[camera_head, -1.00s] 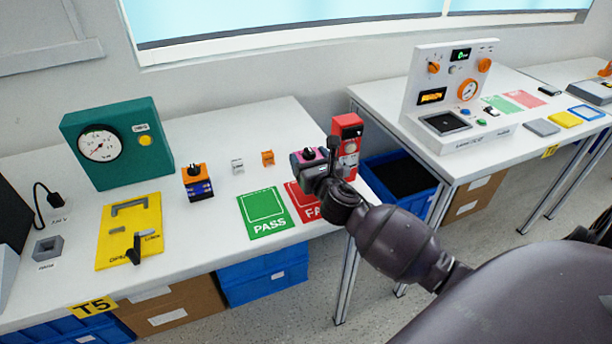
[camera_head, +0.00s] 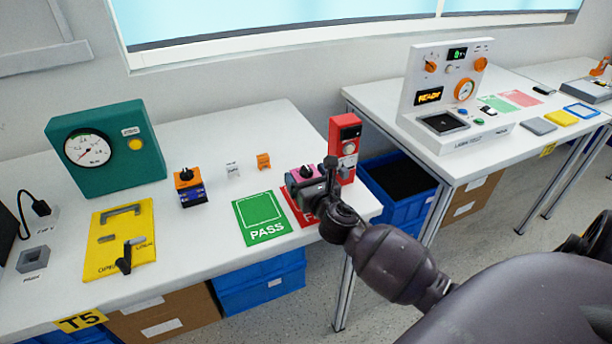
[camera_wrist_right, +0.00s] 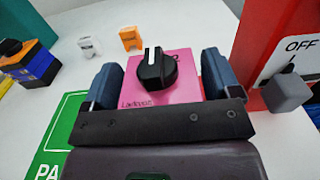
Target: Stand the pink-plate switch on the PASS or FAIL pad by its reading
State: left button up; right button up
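The pink-plate switch (camera_head: 304,174) has a black knob with a white pointer; its pink top also shows in the right wrist view (camera_wrist_right: 187,72). My right gripper (camera_head: 313,187) is shut on it, one finger at each side of the plate. The switch is upright over the red FAIL pad (camera_head: 290,191), partly hiding it; I cannot tell whether its base touches the pad. The green PASS pad (camera_head: 259,213) lies bare to the left. My left gripper is not in view.
A red box with an OFF marking (camera_head: 344,132) stands close behind the right gripper. An orange-topped switch (camera_head: 190,187), small white (camera_head: 233,169) and orange (camera_head: 263,161) parts, a yellow plate (camera_head: 108,260) and a teal gauge (camera_head: 100,175) stand to the left. The table's right edge is near.

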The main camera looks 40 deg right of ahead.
jog(key=shift+o, duration=0.6)
jog(key=shift+r, duration=0.1)
jog(key=shift+r, duration=0.15)
jog(key=v, duration=1.2)
jog(key=s+a+f+m+g+y, duration=0.1)
jog(key=s+f+m, duration=0.4)
jog(key=m, duration=0.5)
jog(key=s+a+f+m+g+y, duration=0.1)
jog(key=s+a+f+m+g, duration=0.2)
jog(key=s+m, duration=0.4)
jog(key=s+a+f+m+g+y+p, duration=0.1)
jog(key=s+a+f+m, duration=0.3)
jog(key=m, duration=1.1)
notch_tip(320, 180, down, 4)
jog(key=shift+s+a+r+g+y, duration=0.1)
jog(key=shift+s+a+g+y, duration=0.1)
jog(key=shift+s+g+y, duration=0.55)
jog(key=shift+s+h, duration=0.25)
